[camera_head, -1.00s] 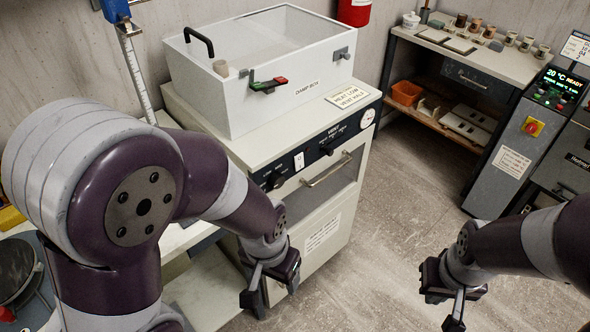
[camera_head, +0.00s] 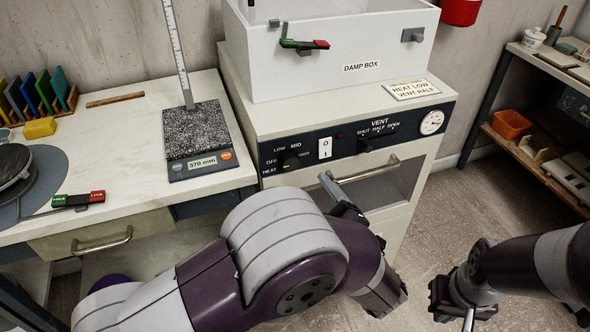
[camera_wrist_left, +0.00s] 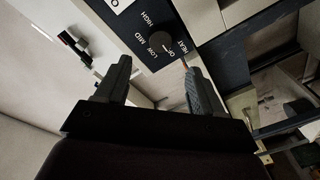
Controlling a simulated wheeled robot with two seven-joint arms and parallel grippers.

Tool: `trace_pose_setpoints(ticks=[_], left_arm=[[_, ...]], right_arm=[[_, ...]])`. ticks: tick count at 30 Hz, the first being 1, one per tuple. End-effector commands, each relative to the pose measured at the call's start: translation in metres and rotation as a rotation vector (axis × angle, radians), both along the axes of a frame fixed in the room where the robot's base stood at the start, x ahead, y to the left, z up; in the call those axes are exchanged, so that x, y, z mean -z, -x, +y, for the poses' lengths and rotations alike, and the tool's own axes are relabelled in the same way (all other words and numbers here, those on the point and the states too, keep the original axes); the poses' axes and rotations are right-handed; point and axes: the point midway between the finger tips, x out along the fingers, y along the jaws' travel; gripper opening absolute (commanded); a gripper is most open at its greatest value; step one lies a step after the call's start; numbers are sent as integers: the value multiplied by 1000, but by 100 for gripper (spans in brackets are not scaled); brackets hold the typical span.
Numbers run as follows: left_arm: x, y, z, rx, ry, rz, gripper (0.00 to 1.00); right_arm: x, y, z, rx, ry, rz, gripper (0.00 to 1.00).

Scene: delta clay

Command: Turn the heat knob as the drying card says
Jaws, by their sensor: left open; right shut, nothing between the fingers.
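The heat knob (camera_head: 291,162) is a dark round knob on the dryer's black front panel, marked OFF, LOW and MID. In the left wrist view the knob (camera_wrist_left: 154,46) lies just ahead of the fingers, and its pale mark appears to face OFF. The drying card (camera_head: 411,89) on the dryer top reads HEAT LOW, VENT HALF. My left gripper (camera_wrist_left: 158,75) is open and empty, apart from the knob; in the head view my arm partly hides it. My right gripper (camera_head: 467,317) is shut and empty, low over the floor at the right.
The vent knob (camera_head: 366,145), a white switch (camera_head: 325,148) and a dial (camera_head: 432,122) share the panel. A door handle (camera_head: 366,171) sticks out below. The damp box (camera_head: 330,62) stands on top.

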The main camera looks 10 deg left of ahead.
Motion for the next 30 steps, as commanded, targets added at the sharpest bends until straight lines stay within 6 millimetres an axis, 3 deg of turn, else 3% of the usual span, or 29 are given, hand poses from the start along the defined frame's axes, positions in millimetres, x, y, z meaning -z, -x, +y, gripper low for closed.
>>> trace_pose_setpoints(ticks=[3,9,22,23,27,28,30], left_arm=[[1,-25,23,-7,1,-1,68],[1,-57,49,-2,0,1,68],[0,-68,58,3,-1,2,68],[0,-68,58,3,-1,2,65],[0,-68,58,3,-1,2,19],[0,-68,58,3,-1,2,12],[0,-68,58,3,-1,2,12]], right_arm=[[4,0,0,0,0,0,0],[7,0,0,0,0,0,0],[7,0,0,0,0,0,0],[7,0,0,0,0,0,0],[7,0,0,0,0,0,0],[7,0,0,0,0,0,0],[7,0,0,0,0,0,0]])
